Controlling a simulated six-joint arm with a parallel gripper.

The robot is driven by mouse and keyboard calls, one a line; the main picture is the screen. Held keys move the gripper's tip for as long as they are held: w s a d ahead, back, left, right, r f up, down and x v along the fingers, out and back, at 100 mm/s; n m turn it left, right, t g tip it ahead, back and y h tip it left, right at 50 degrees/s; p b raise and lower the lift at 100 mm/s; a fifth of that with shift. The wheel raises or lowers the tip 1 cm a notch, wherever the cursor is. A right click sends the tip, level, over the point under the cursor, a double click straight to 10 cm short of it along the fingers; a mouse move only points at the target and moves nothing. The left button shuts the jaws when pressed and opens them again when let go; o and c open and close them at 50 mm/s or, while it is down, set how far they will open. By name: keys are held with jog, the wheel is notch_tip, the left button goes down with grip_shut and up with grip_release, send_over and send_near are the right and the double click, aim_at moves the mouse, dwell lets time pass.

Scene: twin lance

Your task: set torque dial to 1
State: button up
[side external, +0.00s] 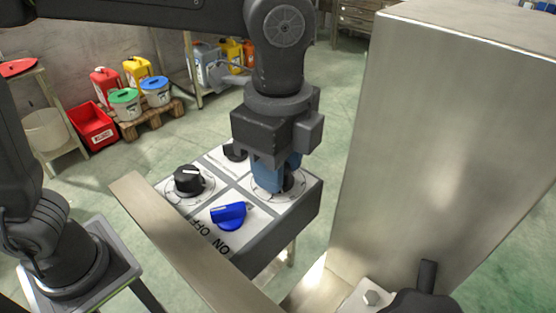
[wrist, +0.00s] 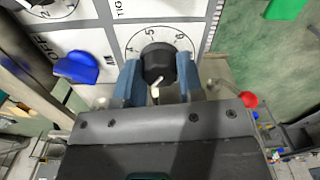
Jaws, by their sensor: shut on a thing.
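My gripper (side external: 276,182) has its blue fingers down on a black dial at the right corner of the control panel. In the wrist view the fingers (wrist: 158,72) are shut on the sides of this black dial (wrist: 156,58). A white pointer line on the dial points down in that view, toward my gripper body. The scale (wrist: 164,37) around it shows numbers such as 4, 5 and 6 on the far side; the numbers on the near side are hidden. I cannot read a label naming this dial.
The panel also carries a black knob (side external: 188,180), another black knob (side external: 235,152) at the back, and a blue ON/OFF switch (side external: 229,215). A tall metal cabinet (side external: 440,130) stands close on the right. A metal rail (side external: 185,240) runs along the panel's front left.

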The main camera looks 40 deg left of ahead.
jog(key=n, duration=1.4)
jog(key=shift+r, duration=0.1)
dwell(0.6)
jog(key=o, duration=0.9)
notch_tip(320, 180, up, 14)
jog(key=shift+f, duration=0.15)
